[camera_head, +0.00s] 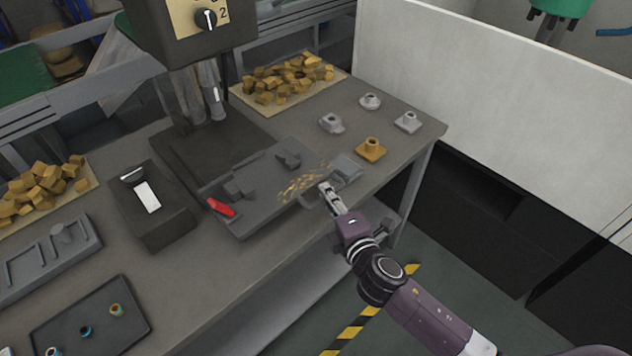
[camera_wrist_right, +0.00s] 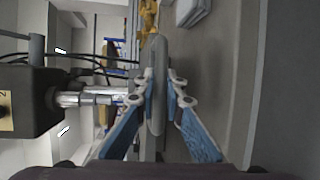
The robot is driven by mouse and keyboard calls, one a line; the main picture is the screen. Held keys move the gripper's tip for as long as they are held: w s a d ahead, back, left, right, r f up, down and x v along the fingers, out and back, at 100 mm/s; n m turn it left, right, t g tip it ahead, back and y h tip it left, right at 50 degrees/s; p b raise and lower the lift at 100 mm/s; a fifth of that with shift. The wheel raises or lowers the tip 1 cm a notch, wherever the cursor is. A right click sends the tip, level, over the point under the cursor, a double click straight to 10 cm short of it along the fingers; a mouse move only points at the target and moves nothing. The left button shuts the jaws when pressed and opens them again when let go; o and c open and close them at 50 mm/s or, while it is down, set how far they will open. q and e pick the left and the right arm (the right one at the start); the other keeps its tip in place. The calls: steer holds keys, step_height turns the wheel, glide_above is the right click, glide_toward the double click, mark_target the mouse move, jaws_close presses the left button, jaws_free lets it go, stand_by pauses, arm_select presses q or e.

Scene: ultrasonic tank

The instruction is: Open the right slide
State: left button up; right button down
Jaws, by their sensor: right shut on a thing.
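The fixture (camera_head: 262,172) is a grey plate lying on the table in front of the machine, with a red handle (camera_head: 221,207) at its left end. The right slide (camera_head: 346,168) is a grey piece at the plate's right end, with a grey loop handle at its front. My right gripper (camera_head: 327,188) reaches this handle from the front right. In the right wrist view the fingers (camera_wrist_right: 167,88) are closed on both sides of a grey rounded bar (camera_wrist_right: 157,60), which looks like the handle. Part of the handle is hidden by the fingers. My left gripper is out of view.
Brass-coloured shavings (camera_head: 303,182) lie on the plate beside the slide. A brass part (camera_head: 370,149) and several grey parts stand behind it to the right. The machine (camera_head: 190,30) rises behind the plate. A white panel (camera_head: 490,110) stands to the right. The table's front edge is close.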

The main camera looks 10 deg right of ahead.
steer(key=shift+s+d, duration=0.2)
steer(key=c, duration=2)
jaws_free()
steer(key=shift+w+a, duration=0.15)
steer(key=shift+w, duration=0.05)
steer(key=v, duration=1.2)
